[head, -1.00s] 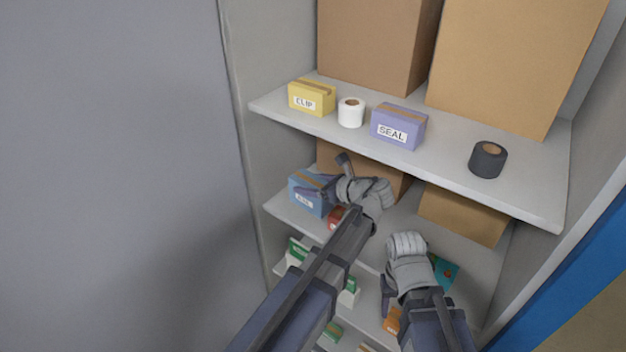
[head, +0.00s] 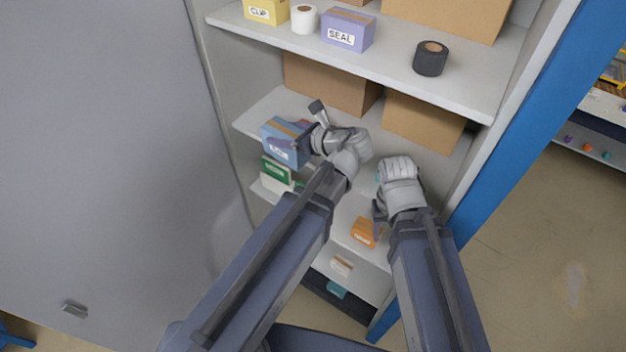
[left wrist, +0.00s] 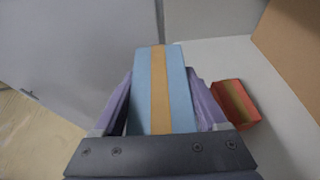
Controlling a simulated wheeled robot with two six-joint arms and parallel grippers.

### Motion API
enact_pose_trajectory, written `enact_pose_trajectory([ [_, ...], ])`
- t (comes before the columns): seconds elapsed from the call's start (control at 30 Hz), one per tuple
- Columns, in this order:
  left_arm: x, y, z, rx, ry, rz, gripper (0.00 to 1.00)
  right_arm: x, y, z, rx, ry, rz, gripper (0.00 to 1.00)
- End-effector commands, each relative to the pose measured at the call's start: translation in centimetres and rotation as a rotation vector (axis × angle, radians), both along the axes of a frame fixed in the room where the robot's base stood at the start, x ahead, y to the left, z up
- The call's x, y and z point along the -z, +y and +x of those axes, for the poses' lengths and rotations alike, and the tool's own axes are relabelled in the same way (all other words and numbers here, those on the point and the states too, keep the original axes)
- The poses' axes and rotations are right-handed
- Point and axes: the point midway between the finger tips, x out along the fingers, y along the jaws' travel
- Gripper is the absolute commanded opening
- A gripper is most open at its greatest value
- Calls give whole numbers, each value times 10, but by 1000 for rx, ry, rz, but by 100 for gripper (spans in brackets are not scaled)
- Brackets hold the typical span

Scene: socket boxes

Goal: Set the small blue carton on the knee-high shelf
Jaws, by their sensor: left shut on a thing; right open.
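The small blue carton (head: 281,146), with a tan tape strip and a white label, is at the left end of the middle shelf (head: 262,108). It overlaps the shelf's front edge in the head view; I cannot tell whether it touches the shelf. My left gripper (head: 303,128) is shut on it. In the left wrist view the carton (left wrist: 160,92) sits between the two fingers (left wrist: 163,105), with floor to its left and shelf to its right. My right gripper (head: 379,207) is open and empty, in front of the lower shelves.
A red box (left wrist: 233,101) stands on the shelf close to the right finger. Large brown boxes (head: 325,84) fill the shelf's back. Above are a yellow box (head: 266,10), white roll (head: 304,18), purple box (head: 348,30) and black roll (head: 430,58). Green-and-white (head: 277,172) and orange (head: 366,232) boxes are lower.

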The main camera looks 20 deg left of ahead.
Motion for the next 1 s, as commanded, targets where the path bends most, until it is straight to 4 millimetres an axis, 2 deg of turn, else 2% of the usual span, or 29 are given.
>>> enact_pose_trajectory([
  [0.27,47,0,0,0,-1,2,0,47,0,0,-6,-1,0,50],
  [0.6,135,0,0,0,-1,2,0,135,0,1,-22,-1,-1,50],
  [0.9,204,0,0,0,-1,2,0,205,-1,1,-34,-2,-3,50],
  [1.0,221,0,0,0,-1,2,0,222,-1,1,-38,-3,-3,50],
])
